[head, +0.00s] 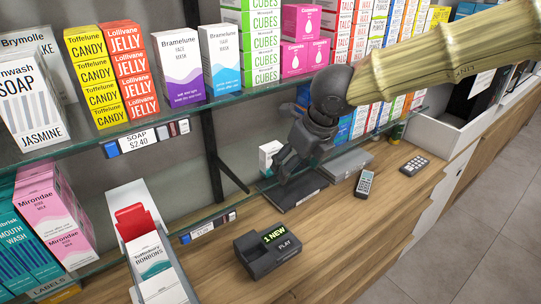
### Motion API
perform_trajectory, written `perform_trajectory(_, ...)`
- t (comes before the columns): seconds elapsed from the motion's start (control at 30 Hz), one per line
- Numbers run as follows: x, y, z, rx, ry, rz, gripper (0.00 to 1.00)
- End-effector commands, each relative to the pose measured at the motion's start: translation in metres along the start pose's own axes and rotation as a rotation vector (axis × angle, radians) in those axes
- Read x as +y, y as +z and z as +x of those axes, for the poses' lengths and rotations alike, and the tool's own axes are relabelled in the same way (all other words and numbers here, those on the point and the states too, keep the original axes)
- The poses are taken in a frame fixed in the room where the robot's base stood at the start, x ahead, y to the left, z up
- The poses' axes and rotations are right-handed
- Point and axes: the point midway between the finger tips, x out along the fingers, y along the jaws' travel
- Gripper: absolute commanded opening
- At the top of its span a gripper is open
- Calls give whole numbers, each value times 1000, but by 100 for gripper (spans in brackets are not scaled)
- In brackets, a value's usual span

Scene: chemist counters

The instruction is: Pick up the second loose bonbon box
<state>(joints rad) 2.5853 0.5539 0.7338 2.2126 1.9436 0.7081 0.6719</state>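A white and teal box lettered "Bonbons" (155,265) lies in a long pale holder (112,205) at the lower left, with a red piece (133,220) behind it. A small white box with a teal mark (266,155) stands further back near the middle, just left of my gripper; its lettering is too small to read and my gripper may hide part of it. My dark gripper (284,174) points down above the back of the counter. Its fingers overlap from this angle, so their opening is unclear. I see nothing clearly held.
A glass shelf (85,152) with soap, candy and jelly boxes runs above the counter (325,235). A dark card terminal (268,252), flat dark slab (292,192), grey flat box (345,164) and two handsets (364,183) lie there. The front right counter is clear.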

Motion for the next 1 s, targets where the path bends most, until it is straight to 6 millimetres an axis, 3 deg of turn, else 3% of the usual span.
perform_trajectory(0.2, 2, 33, 11, 1, 0, -3, 74)
perform_trajectory(0.4, 1, 49, 19, 1, 0, -3, 74)
perform_trajectory(0.67, 2, 64, 25, 0, 1, -3, 74)
perform_trajectory(1.0, 2, 62, 70, 2, 1, -5, 74)
